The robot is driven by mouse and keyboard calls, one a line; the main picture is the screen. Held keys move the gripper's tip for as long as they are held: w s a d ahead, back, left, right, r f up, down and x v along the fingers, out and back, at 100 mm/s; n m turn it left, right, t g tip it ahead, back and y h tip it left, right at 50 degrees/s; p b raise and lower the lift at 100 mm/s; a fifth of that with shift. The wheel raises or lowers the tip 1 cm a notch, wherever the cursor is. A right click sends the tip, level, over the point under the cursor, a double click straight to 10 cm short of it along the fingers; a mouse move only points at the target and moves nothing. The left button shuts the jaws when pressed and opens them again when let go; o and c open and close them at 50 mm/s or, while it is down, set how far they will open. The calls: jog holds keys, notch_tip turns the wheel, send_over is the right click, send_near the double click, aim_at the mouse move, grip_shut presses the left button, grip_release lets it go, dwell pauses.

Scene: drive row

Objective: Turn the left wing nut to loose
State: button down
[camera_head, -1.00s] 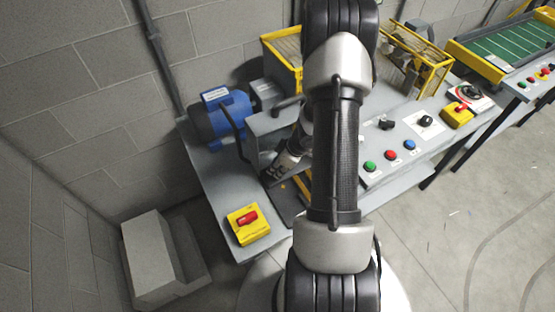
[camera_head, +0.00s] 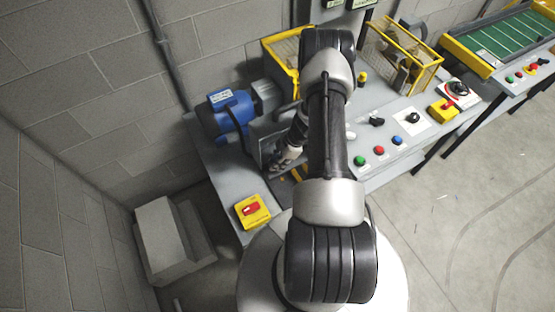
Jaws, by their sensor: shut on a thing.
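My gripper (camera_head: 278,168) is down at the grey machine housing (camera_head: 266,138) on the left part of the bench, above a dark strip with yellow marks. Its jaws are small in the view and partly hidden by my wrist. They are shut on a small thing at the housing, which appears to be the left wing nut. The nut itself is hidden, so its angle and tightness cannot be told.
A blue motor (camera_head: 231,112) stands left of the housing. A yellow switch box (camera_head: 253,212) sits at the bench's front left corner. Green (camera_head: 361,160), red (camera_head: 379,150) and blue (camera_head: 397,141) buttons lie right of my arm. Floor at right is clear.

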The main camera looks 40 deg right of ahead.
dwell(0.4)
jog(key=c, duration=1.4)
grip_release()
jog(key=shift+c, duration=0.2)
jog(key=shift+b, duration=0.4)
